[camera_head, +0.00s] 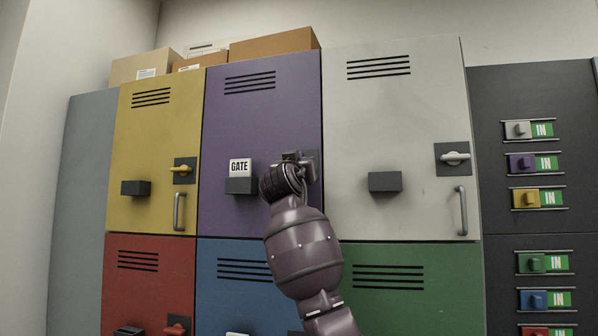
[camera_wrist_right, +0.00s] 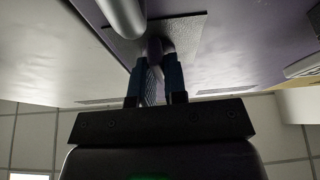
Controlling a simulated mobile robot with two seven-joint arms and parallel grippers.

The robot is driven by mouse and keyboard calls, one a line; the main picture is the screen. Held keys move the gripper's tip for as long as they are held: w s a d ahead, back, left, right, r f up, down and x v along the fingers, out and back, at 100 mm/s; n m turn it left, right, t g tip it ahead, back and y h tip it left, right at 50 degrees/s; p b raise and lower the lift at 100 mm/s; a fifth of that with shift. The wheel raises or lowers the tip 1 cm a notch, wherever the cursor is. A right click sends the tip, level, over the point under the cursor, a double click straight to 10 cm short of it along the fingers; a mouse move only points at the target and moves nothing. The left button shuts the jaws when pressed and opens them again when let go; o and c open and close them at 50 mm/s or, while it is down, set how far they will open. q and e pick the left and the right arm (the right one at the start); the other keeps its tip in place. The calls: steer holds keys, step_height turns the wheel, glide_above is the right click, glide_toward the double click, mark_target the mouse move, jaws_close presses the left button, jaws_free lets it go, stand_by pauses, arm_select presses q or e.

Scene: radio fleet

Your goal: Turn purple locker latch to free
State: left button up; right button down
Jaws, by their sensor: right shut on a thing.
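The purple locker (camera_head: 262,115) is in the upper row, between the yellow and the light grey lockers. Its purple latch (camera_wrist_right: 155,47) shows in the right wrist view, in front of a grey latch plate (camera_wrist_right: 188,32). My right gripper (camera_wrist_right: 156,72) is shut on the latch, one finger on each side. In the head view my right gripper (camera_head: 297,160) and forearm cover the latch and most of its plate (camera_head: 312,162), so the latch's angle cannot be told. My left gripper is not in view.
A pull handle (camera_wrist_right: 122,14) stands close to my fingers. A dark holder (camera_head: 240,186) with a "GATE" card (camera_head: 240,168) is left of my gripper. The yellow latch (camera_head: 181,169) and white latch (camera_head: 455,156) are on neighbouring doors. A slider panel (camera_head: 500,225) is at the right.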

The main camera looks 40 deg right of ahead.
steer(key=shift+m+g+h, duration=0.3)
steer(key=shift+m, duration=0.3)
steer(key=c, duration=1.2)
jaws_free()
steer(key=shift+o, duration=0.2)
steer(key=v, duration=1.1)
steer(key=shift+b, duration=0.4)
